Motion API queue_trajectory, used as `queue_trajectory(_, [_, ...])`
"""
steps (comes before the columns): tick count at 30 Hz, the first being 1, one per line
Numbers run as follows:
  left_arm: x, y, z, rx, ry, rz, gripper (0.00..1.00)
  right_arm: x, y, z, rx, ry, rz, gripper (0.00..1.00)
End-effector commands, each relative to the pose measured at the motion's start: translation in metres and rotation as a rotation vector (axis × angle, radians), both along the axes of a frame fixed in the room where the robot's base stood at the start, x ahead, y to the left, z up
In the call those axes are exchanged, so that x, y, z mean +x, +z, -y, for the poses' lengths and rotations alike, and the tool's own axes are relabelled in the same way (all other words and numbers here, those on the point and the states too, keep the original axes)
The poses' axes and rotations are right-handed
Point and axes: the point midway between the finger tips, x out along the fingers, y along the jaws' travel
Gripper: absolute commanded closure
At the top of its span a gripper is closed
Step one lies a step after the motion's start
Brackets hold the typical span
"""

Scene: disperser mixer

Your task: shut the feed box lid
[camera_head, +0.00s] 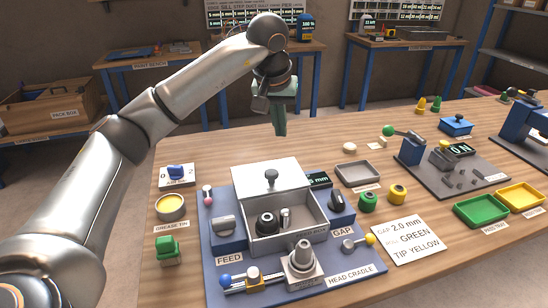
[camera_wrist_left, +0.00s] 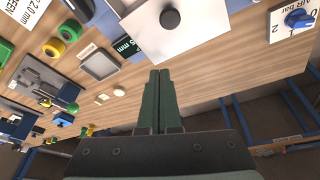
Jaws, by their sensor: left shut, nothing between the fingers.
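The feed box (camera_head: 287,240) is a grey open-topped box on a blue base, with a dark round part and a small metal cylinder inside. Its pale lid (camera_head: 252,181) with a dark knob (camera_head: 271,178) lies toward the box's back, leaving the front open. I cannot tell whether the lid is hinged or slid back. In the left wrist view the lid (camera_wrist_left: 195,38) and knob (camera_wrist_left: 169,19) show at the top. My left gripper (camera_head: 280,133) is shut and empty, above the table behind the lid, apart from it; its fingers (camera_wrist_left: 158,78) point toward the lid. My right gripper is out of view.
A small gap display (camera_head: 319,180) stands right of the lid, with a grey tray (camera_head: 358,173) beyond it. A mixer cradle (camera_head: 302,262) is in front. Bare wood lies behind the box.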

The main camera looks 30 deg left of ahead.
Motion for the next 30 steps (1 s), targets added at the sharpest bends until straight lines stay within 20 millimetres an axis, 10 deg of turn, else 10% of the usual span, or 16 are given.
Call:
queue_trajectory(8, [0.002, -0.005, -0.019, 0.061, 0.006, -0.003, 1.0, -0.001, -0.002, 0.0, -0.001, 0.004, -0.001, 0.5])
queue_trajectory(20, [0.028, -0.085, -0.029, 0.056, 0.005, -0.003, 1.0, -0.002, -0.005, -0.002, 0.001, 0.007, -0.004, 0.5])
queue_trajectory(30, [-0.001, -0.089, -0.017, 0.056, 0.004, 0.003, 1.0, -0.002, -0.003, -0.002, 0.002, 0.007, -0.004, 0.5])
